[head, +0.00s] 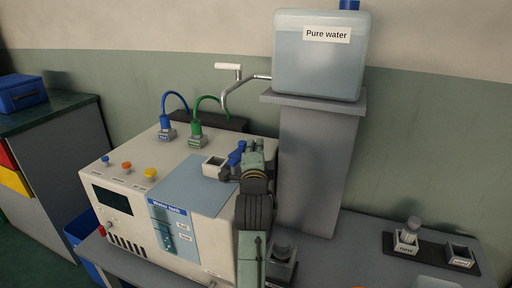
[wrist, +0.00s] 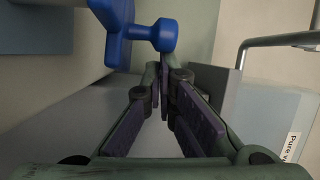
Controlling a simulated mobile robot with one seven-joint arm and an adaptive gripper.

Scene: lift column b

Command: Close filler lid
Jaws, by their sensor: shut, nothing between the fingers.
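The blue filler lid (head: 237,153) stands raised at the right side of the square white filler opening (head: 214,166), on top of the water bath machine. In the wrist view the lid (wrist: 112,28) and its blue knob (wrist: 162,35) show just beyond my fingertips. My gripper (wrist: 163,82) is shut and empty, its fingertips close to the knob; I cannot tell if they touch. In the head view my gripper (head: 252,158) is beside the lid, on its right. My arm hides part of the machine's right side.
A pure water tank (head: 318,70) stands on a grey pedestal (head: 318,160) right of the machine, with a metal spout (head: 236,88) reaching left. Blue and green hoses rise behind the opening. A dark tray (head: 430,253) with labelled holders lies at the right.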

